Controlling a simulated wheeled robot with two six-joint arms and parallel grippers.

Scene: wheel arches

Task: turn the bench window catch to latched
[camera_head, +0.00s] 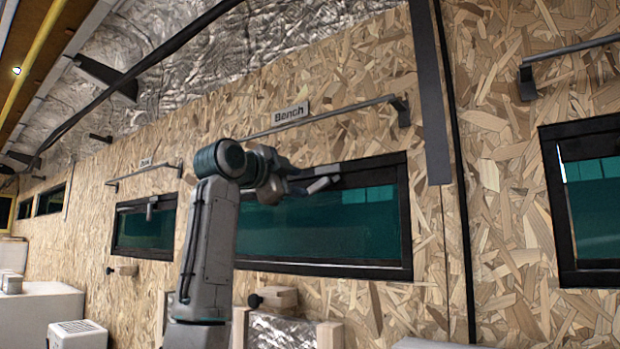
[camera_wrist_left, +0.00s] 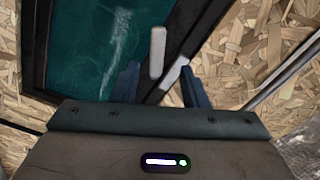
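The bench window (camera_head: 320,225) is a long dark-framed pane under the "Bench" label (camera_head: 290,113). Its catch (camera_head: 318,186) is a short pale grey lever at the upper frame, slanted and partly covered by my gripper. In the left wrist view the catch lever (camera_wrist_left: 157,52) stands out between and beyond my fingers, with a pale plate (camera_wrist_left: 173,73) on the dark frame beside it. My left gripper (camera_head: 308,182) is at the catch, its fingers (camera_wrist_left: 159,82) apart on either side of the lever. I cannot tell whether either finger touches it. My right gripper is out of view.
A rail (camera_head: 330,115) runs above the window. A dark upright strip (camera_head: 430,95) stands to its right. Another window (camera_head: 145,228) with its own catch (camera_head: 151,208) is at left, and one (camera_head: 595,200) at right. Wooden blocks (camera_head: 277,297) are below.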

